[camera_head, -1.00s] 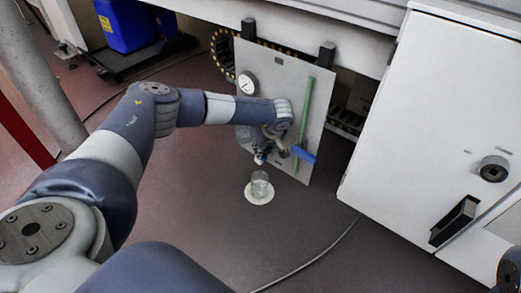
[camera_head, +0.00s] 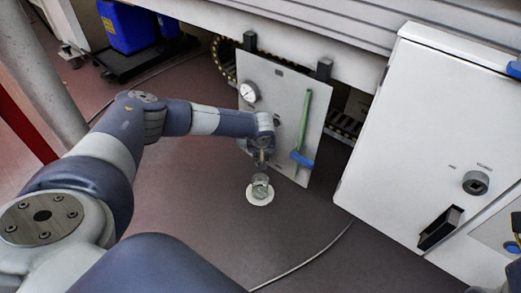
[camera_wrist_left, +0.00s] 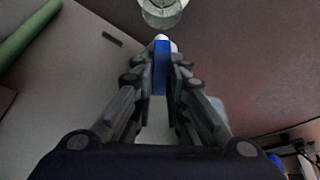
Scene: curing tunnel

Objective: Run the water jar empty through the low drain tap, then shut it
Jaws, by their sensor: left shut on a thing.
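A pale panel (camera_head: 283,85) with a gauge, a green pipe and a blue lever stands under the bench. My left gripper (camera_head: 261,158) is low in front of the panel. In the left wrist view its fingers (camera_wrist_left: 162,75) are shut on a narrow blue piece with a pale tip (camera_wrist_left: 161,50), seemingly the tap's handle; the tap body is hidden. A clear glass vessel (camera_head: 260,187) stands just below the gripper on a white round pad (camera_head: 260,198). It also shows at the top of the wrist view (camera_wrist_left: 162,10). Its water level is unclear. My right gripper is not in view.
The green pipe (camera_head: 304,120) and its blue lever (camera_head: 302,159) are just right of my gripper. A white cabinet (camera_head: 425,120) stands at the right. A cable (camera_head: 310,258) lies on the floor. Floor left of the pad is clear.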

